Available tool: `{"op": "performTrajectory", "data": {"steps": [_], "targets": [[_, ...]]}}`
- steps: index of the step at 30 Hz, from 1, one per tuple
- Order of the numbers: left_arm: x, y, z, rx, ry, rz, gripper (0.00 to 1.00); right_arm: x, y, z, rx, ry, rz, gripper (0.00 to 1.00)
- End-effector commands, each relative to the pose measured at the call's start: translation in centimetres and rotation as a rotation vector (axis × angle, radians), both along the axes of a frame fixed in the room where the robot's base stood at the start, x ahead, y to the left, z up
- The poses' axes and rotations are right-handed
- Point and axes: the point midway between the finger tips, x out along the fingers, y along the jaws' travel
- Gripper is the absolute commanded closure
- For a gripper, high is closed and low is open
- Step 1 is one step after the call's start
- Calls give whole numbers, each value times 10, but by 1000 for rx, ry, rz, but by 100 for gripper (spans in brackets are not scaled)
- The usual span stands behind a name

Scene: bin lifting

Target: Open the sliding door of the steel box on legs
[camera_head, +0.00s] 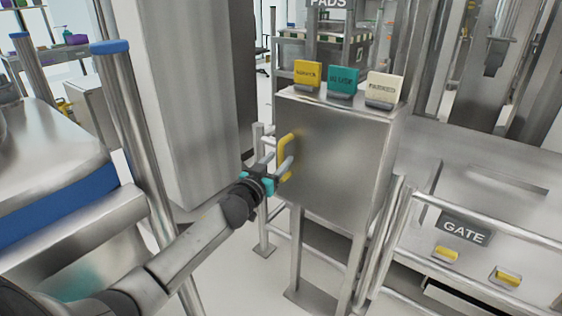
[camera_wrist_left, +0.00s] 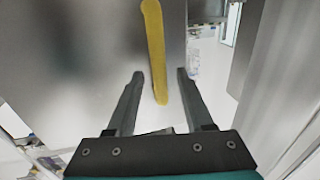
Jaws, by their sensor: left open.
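The steel box on legs (camera_head: 336,165) stands in the middle of the head view, its front door closed as far as I can see. A yellow handle (camera_head: 284,158) sits on the left side of its front. My left gripper (camera_head: 279,165) is open at the handle. In the left wrist view, the yellow handle (camera_wrist_left: 155,55) runs between the two open fingers (camera_wrist_left: 159,78); I cannot tell whether either finger touches it. The steel door surface (camera_wrist_left: 70,60) lies behind it. My right gripper is not in view.
Yellow, teal and cream cards (camera_head: 342,80) stand on top of the box. Metal railings (camera_head: 385,245) and a panel with a GATE sign (camera_head: 464,229) are to the right. A blue-capped post (camera_head: 125,110) stands at the left, near my arm. A wide steel column (camera_head: 185,100) rises behind.

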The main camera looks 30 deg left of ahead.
Motion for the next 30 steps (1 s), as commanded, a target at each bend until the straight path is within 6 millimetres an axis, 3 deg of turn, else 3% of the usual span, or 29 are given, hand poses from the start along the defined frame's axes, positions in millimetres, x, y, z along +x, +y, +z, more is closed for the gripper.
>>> {"op": "performTrajectory", "data": {"steps": [6,19,30], "targets": [[17,1,0,0,-1,-1,48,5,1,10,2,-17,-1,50],[21,2,0,0,0,-1,49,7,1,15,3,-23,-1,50],[21,2,0,0,0,-1,91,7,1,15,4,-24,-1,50]]}}
